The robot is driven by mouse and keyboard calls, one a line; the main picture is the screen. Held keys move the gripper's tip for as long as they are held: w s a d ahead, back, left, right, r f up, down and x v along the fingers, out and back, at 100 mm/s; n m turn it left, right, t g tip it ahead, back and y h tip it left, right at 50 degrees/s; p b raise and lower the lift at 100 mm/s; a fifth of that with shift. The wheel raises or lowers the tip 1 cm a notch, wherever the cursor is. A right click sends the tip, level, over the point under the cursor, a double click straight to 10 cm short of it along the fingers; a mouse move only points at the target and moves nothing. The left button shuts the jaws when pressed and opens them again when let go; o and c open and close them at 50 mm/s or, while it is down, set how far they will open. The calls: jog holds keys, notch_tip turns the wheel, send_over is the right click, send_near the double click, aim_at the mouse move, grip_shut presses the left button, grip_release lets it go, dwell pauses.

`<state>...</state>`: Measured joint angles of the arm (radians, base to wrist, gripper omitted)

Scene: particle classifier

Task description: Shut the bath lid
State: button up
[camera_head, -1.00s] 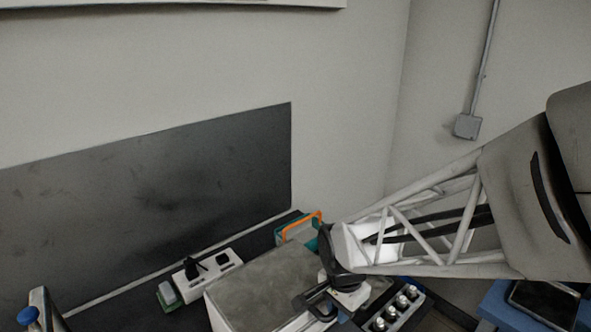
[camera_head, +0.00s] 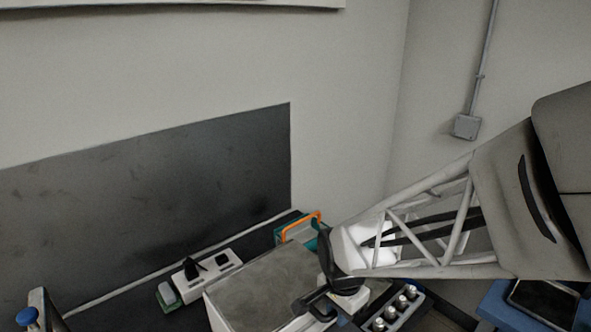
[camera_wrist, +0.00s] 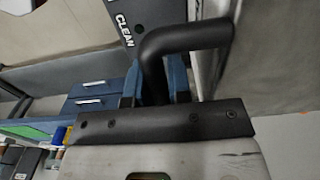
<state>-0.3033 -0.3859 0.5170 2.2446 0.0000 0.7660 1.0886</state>
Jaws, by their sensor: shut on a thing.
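The bath is the grey metal box (camera_head: 255,285) at the bottom middle of the head view. Its flat grey top shows; I cannot tell exactly how far the lid stands from shut. A black bent handle (camera_wrist: 190,40) shows in the wrist view, against a grey metal face on the right. The handle also shows at the box's right side in the head view (camera_head: 312,300). My gripper (camera_wrist: 155,88) has its blue fingers closed around the near end of this handle. In the head view the fingers are mostly hidden by my wrist.
A rack of several silver-topped bottles (camera_head: 395,308) stands just right of my wrist. A teal case with an orange handle (camera_head: 300,226) is behind the box. A white power strip (camera_head: 207,268) lies to its left. A blue surface (camera_head: 500,305) is at lower right.

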jog(key=shift+s+f, duration=0.1)
jog(key=o, duration=0.6)
jog(key=shift+o, duration=0.2)
jog(key=shift+r, duration=0.25)
jog(key=shift+r, duration=3.35)
